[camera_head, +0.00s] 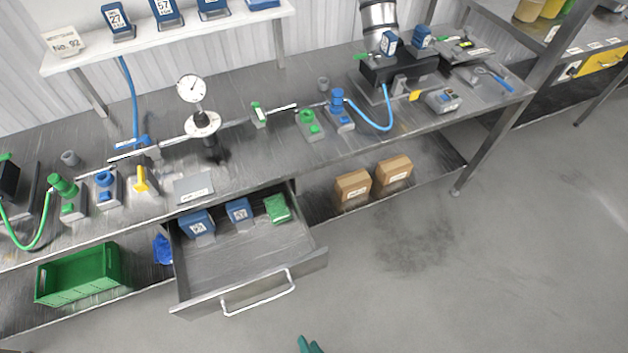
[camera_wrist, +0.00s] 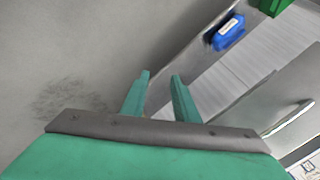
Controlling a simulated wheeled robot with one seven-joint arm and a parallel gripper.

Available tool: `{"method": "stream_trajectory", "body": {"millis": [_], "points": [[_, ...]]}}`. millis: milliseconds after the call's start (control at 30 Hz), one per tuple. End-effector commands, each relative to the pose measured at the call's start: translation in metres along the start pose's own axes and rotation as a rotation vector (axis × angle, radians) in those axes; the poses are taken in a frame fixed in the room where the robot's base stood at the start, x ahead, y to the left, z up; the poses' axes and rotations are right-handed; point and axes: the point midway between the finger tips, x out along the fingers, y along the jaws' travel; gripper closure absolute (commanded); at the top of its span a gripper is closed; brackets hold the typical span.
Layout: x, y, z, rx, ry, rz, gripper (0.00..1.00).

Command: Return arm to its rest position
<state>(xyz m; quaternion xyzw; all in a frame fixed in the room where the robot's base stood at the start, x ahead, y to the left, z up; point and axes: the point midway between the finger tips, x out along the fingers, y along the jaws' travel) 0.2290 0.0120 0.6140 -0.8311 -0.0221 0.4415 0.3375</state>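My gripper (camera_wrist: 160,75) shows in the wrist view with two green fingers a clear gap apart. Nothing is between the fingertips. In the head view only a green part of it (camera_head: 309,345) shows at the bottom edge, over the floor and in front of the open drawer (camera_head: 245,270). The rest of my arm is out of view there.
The drawer stands pulled out, its handle (camera_head: 258,294) toward me, with blue boxes (camera_head: 197,224) and a green packet (camera_head: 278,209) inside. The workbench (camera_head: 290,150) carries several fixtures. A green crate (camera_head: 80,276) and cartons (camera_head: 353,188) sit below. Floor at right is clear.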

Motion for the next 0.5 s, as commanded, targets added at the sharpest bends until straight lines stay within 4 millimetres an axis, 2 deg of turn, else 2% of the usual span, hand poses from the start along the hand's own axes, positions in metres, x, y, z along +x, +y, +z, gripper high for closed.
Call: {"method": "stream_trajectory", "body": {"millis": [67,167,267,400,500], "points": [[-0.022,0.002,-0.009,-0.091,0.091,0.084,0.73],[-0.053,-0.007,-0.03,-0.219,0.226,0.157,0.73],[-0.089,-0.031,-0.055,-0.357,0.367,0.193,0.73],[-0.138,-0.081,-0.085,-0.533,0.548,0.184,0.73],[-0.164,-0.111,-0.097,-0.619,0.636,0.161,0.73]]}}
